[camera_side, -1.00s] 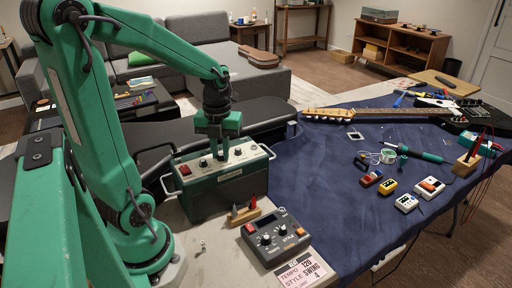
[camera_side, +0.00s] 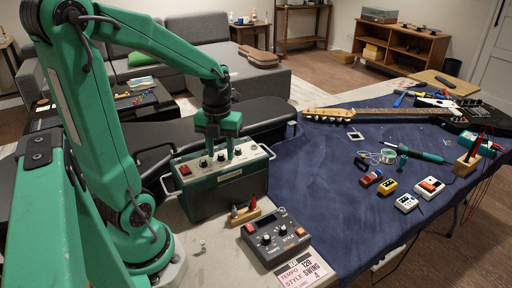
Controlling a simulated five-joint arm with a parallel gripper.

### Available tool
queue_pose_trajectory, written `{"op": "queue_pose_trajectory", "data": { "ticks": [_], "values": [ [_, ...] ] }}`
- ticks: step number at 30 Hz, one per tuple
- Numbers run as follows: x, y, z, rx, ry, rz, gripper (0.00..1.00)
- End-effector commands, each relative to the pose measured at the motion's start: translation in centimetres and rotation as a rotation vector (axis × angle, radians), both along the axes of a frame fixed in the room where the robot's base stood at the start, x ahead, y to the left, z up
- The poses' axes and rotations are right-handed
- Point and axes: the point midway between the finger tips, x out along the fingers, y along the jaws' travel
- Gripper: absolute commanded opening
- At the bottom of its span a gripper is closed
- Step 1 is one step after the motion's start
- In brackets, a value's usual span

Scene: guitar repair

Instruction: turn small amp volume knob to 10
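The small amp (camera_side: 228,190) is a dark green box with a light top panel, standing on the bench left of the blue cloth. Its panel has a red switch (camera_side: 185,170) and several dark knobs, including a left knob (camera_side: 203,163), a middle knob (camera_side: 221,157) and a right knob (camera_side: 238,151). My gripper (camera_side: 221,152) points down just above and behind the panel. Its two fingers stand apart, with a gap between them. Whether a finger touches a knob is too small to tell. The knob markings are unreadable.
A wooden block with pointed tools (camera_side: 243,213) and a grey pedal box (camera_side: 276,238) stand in front of the amp. A guitar neck, small pedals and a soldering iron (camera_side: 420,153) lie on the blue cloth (camera_side: 330,205).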

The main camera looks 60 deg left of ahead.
Motion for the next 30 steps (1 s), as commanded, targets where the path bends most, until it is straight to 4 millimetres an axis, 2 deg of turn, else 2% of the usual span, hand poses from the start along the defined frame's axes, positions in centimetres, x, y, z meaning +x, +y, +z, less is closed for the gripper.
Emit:
{"op": "queue_pose_trajectory", "data": {
  "ticks": [8, 24, 30],
  "values": [
    [0.0, 0.0, 0.7, 0.001, -0.001, 0.000, 0.39],
    [0.0, 0.0, 6.9, 0.001, -0.003, 0.000, 0.39],
    [0.0, 0.0, 7.8, 0.000, 0.000, 0.000, 0.39]
  ]
}}
